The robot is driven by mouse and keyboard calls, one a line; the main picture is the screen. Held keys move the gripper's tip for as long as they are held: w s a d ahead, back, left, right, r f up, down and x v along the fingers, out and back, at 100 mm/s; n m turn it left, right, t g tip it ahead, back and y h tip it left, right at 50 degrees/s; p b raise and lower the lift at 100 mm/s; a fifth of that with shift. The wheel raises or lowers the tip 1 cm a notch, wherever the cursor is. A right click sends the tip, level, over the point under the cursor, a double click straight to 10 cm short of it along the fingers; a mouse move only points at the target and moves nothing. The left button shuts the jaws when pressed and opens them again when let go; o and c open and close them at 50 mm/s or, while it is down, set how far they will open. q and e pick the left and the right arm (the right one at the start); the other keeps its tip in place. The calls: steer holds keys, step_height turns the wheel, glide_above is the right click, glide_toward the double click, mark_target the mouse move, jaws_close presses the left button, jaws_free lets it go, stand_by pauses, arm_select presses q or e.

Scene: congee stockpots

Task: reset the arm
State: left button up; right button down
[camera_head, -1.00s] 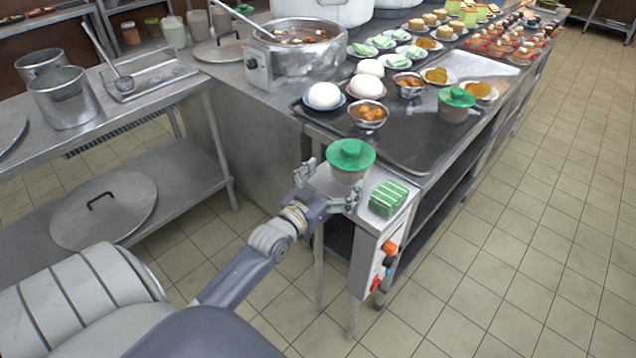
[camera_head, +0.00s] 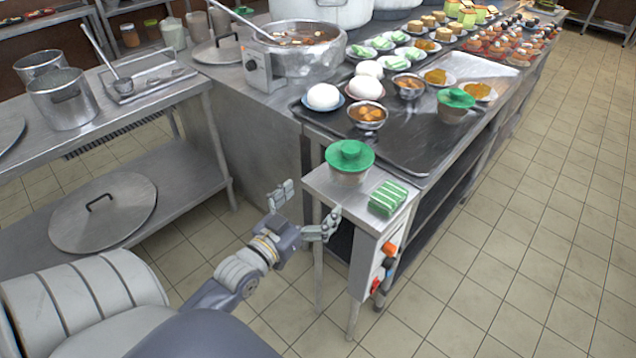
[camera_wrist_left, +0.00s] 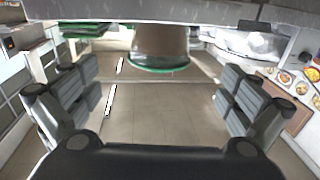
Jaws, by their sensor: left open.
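My left gripper (camera_head: 308,212) is open and empty, in front of the small steel side shelf (camera_head: 318,181). In the left wrist view its fingers (camera_wrist_left: 155,100) are spread wide with floor between them. A cup with a green lid (camera_head: 349,163) stands upright on the side shelf, apart from the fingers. In the left wrist view the cup (camera_wrist_left: 160,45) appears upside down beyond the fingers. My right gripper is in neither view.
A green striped packet (camera_head: 388,197) lies on the side shelf beside the cup. The shelf's control box (camera_head: 371,263) has coloured knobs. A dark tray (camera_head: 420,150) holds bowls, buns and another green-lidded cup (camera_head: 455,104). A steel table (camera_head: 150,95) stands left. The floor between is clear.

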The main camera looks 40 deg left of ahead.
arm_select(q)
steer(key=s+d+f+g+p, duration=0.1)
steer(key=s+f+g, duration=0.2)
steer(key=f, duration=0.8)
steer(key=s+d+f+g, duration=0.1)
steer(key=s+f+g, duration=0.15)
steer(key=f, duration=0.85)
steer(key=s+d+f+g+p, duration=0.1)
steer(key=s+d+f+g, duration=0.2)
steer(key=f, duration=0.8)
steer(key=s+d+f+m+g, duration=0.1)
steer(key=s+d+f+g, duration=0.1)
steer(key=s+f, duration=0.4)
steer(key=s+d+f+m+g+p, duration=0.1)
steer(key=s+f, duration=0.5)
steer(key=s, duration=0.8)
steer(key=s+d+f+g, duration=0.4)
steer(key=s+f, duration=0.3)
steer(key=s, duration=0.4)
steer(key=shift+m+g+h+p, duration=0.3)
steer(key=shift+m+g, duration=0.1)
steer(key=shift+g, duration=0.45)
steer(key=shift+w, duration=0.1)
